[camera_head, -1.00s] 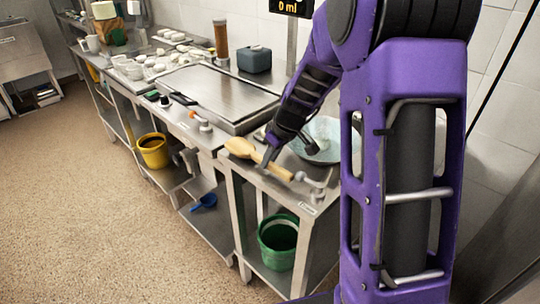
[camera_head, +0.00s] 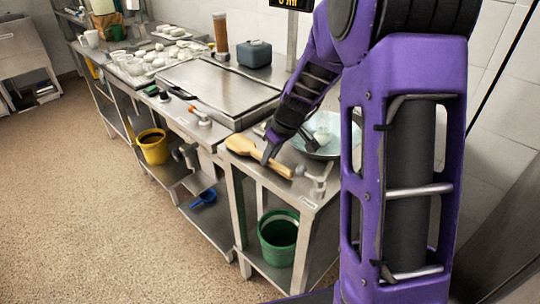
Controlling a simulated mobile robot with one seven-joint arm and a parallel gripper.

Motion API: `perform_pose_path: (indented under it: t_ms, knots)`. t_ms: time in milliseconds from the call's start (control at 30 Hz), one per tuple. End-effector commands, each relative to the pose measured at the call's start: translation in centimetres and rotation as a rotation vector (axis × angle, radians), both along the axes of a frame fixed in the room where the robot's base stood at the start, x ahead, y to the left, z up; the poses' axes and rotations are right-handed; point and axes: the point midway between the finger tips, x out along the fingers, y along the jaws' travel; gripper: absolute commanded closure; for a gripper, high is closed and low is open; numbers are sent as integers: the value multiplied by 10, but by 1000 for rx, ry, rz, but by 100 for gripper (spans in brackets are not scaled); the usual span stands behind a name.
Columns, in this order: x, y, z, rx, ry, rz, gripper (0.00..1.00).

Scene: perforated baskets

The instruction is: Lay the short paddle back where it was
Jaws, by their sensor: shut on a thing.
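The short wooden paddle (camera_head: 243,147) is at the near end of the steel counter, its broad head to the left and its handle (camera_head: 279,169) running right toward the front edge. My gripper (camera_head: 267,159) comes down from above and is shut on the paddle where the head narrows into the handle. The fingertips are small and dark here. The paddle looks flat and at or very close to the counter top; I cannot tell whether it touches.
A wide metal pan (camera_head: 320,146) with something pale in it stands right behind my gripper. A small tap-like fitting (camera_head: 316,178) sits near the front corner. A large flat steel tray (camera_head: 215,88) lies farther left. Green (camera_head: 278,238) and yellow buckets (camera_head: 153,147) are on the shelves below.

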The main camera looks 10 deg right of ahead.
Motion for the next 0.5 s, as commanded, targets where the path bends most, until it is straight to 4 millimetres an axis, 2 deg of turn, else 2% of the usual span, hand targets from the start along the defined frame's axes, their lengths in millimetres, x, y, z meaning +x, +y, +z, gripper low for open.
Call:
perform_pose_path:
  t_ms: [433, 467, 500]
  knots:
    - [0, 0, -6, 0, -1, 0, 100]
    - [0, 0, -6, 0, -1, 0, 72]
    - [0, 0, -5, 0, -1, 0, 64]
